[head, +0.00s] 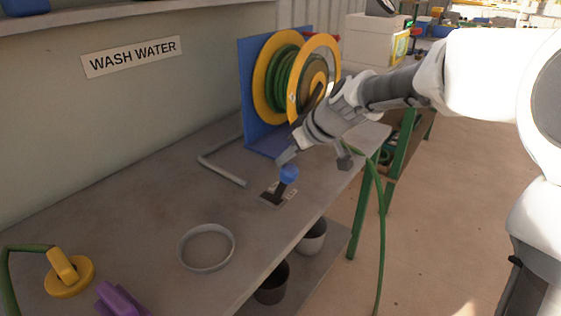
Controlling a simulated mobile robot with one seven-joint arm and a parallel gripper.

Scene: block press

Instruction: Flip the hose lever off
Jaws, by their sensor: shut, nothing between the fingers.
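A small lever with a round blue knob (289,174) stands on a dark base plate (270,196) on the grey bench, below the hose reel. The lever leans up and to the right from its base. A small pale label with marks too small to read is beside the base. My gripper (286,158) is shut and empty, pointing down and left. Its fingertips are just above the blue knob in the picture; I cannot tell whether they touch it. Part of the lever's shaft is hard to make out.
A yellow hose reel with green hose (283,80) on a blue stand is behind my gripper. A bent grey bar (222,172) and a grey ring (206,247) lie on the bench (130,215). A yellow handle (68,274) and a purple piece (118,300) are front left.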

